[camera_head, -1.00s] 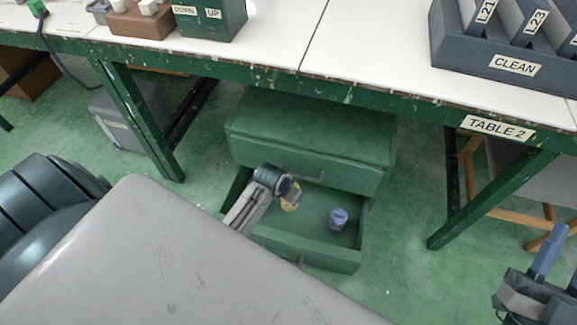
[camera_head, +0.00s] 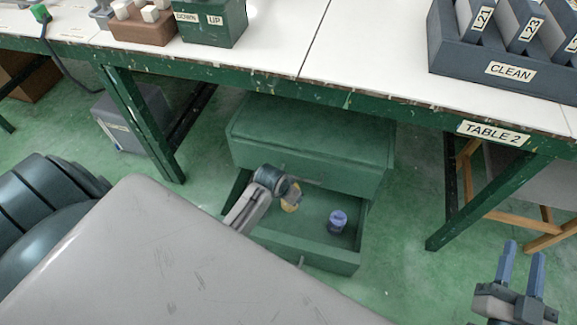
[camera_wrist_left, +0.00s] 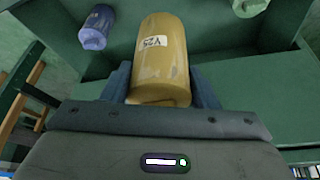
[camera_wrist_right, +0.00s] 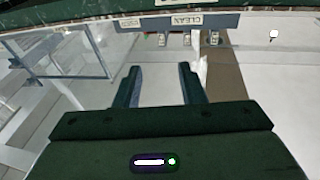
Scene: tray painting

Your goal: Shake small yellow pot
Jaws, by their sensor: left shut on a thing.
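The small yellow pot (camera_wrist_left: 160,60) carries a label that seems to read Y25 and fills the middle of the left wrist view. My left gripper (camera_wrist_left: 163,95) is shut on it, one finger on each side. In the head view the yellow pot (camera_head: 291,199) shows partly behind my left gripper (camera_head: 287,193), low over the open green drawer (camera_head: 315,254). I cannot tell whether the pot touches the drawer floor. My right gripper (camera_head: 521,268) is open and empty at the lower right; its spread fingers also show in the right wrist view (camera_wrist_right: 160,88).
A blue-purple pot (camera_head: 337,222) stands in the drawer, right of the yellow one. A pale pot (camera_wrist_left: 250,6) shows at the top of the left wrist view. The white table (camera_head: 375,60) overhangs the drawer cabinet (camera_head: 310,140). A rack marked CLEAN (camera_head: 500,72) stands on it.

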